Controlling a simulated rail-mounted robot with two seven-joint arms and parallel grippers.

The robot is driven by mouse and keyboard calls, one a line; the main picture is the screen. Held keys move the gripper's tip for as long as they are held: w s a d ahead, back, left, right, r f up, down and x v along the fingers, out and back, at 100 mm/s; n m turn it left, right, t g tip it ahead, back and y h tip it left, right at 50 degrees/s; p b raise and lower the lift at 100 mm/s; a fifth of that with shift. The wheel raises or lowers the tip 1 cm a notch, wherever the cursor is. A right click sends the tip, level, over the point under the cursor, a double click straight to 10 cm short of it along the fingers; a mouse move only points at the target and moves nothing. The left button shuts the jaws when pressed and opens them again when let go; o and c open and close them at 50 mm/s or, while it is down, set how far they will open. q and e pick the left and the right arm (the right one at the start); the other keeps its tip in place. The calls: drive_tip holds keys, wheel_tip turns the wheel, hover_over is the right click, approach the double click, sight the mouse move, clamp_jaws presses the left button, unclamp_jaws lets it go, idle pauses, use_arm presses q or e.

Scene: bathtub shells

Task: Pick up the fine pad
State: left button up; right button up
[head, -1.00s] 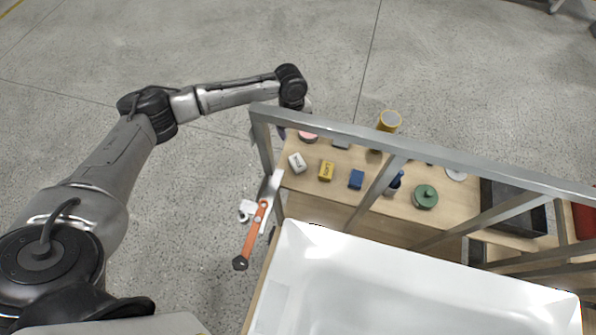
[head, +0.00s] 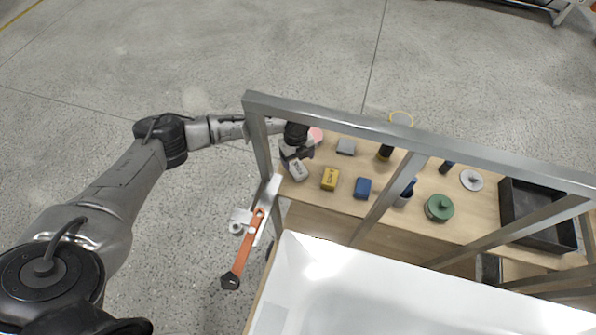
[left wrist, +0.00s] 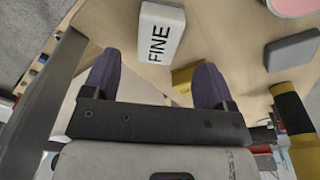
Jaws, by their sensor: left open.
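The fine pad (left wrist: 160,33) is a white block with the word FINE on it, lying on the wooden shelf. In the head view the fine pad (head: 297,171) is at the shelf's left end, partly covered by my left gripper (head: 293,160). In the left wrist view my left gripper (left wrist: 155,85) is open, with its two purple fingertips apart and nothing between them. The pad lies just beyond the fingertips, apart from them. My right gripper does not show.
A yellow block (head: 330,179), a blue block (head: 362,188) and a grey block (head: 346,147) lie near the pad. A metal frame (head: 430,144) crosses over the shelf (head: 410,219). A white tub (head: 400,290) is in front. An orange-handled tool (head: 243,250) hangs at the left.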

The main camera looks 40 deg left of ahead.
sight(298, 168)
use_arm(q)
drive_tip(key=shift+s+d+f+b, duration=0.15)
drive_tip(key=shift+f+b, duration=0.3)
drive_tip(key=shift+f, duration=1.1)
drive_tip(key=shift+s+d+f+b, duration=0.15)
drive_tip(key=shift+f+b, duration=0.3)
drive_tip(key=shift+f, duration=1.05)
drive_tip(key=shift+w, duration=0.1)
drive_tip(key=shift+c, duration=0.4)
drive_tip(key=shift+c, duration=0.7)
drive_tip(key=c, duration=0.9)
drive_tip(key=shift+o, duration=0.2)
wheel_tip(298, 168, up, 10)
drive_tip(key=p, duration=0.3)
drive_tip(key=shift+r, duration=0.1)
